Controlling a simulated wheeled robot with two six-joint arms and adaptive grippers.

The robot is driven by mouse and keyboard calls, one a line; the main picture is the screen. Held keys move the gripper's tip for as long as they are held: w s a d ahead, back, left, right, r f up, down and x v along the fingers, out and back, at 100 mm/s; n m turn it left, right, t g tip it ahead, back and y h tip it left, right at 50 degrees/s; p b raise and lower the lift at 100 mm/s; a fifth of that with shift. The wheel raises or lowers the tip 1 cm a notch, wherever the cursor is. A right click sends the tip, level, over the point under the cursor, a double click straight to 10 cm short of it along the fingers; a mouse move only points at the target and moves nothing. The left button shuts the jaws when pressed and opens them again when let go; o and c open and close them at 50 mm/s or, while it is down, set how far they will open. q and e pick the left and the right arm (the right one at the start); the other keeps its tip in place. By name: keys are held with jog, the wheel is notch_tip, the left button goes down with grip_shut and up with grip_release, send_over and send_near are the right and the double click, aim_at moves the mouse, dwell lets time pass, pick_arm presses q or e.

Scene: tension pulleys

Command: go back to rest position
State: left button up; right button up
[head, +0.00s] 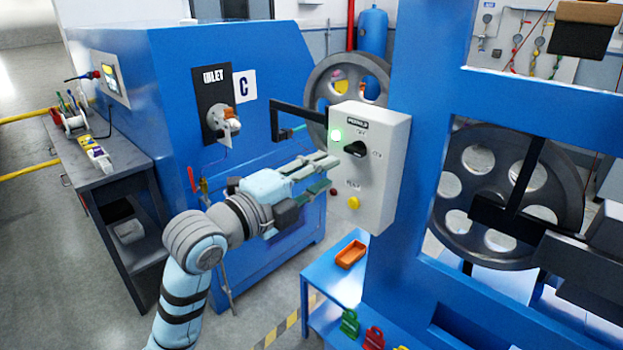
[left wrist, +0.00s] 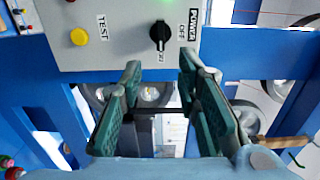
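My left gripper (head: 322,172) reaches up from the lower left and sits just in front of the grey control box. It is open and empty; in the left wrist view its two green-padded fingers (left wrist: 158,80) stand apart with nothing between them. The control box (head: 394,185) carries a black power knob (head: 356,148), a lit green lamp (head: 336,135) and a yellow test button (head: 353,202). The knob also shows beyond the fingertips in the left wrist view (left wrist: 160,36), apart from them. My right gripper is not in view.
A blue machine (head: 165,60) with an inlet valve (head: 222,122) stands behind my left arm. A blue frame (head: 415,90) with large wheels (head: 510,180) stands at right. A low blue bench holds an orange tray (head: 351,254) and coloured padlocks (head: 373,338). A grey table (head: 105,165) stands at left.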

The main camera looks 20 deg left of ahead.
pick_arm(q)
jog(key=v, duration=0.2)
jog(key=shift+s, duration=0.35)
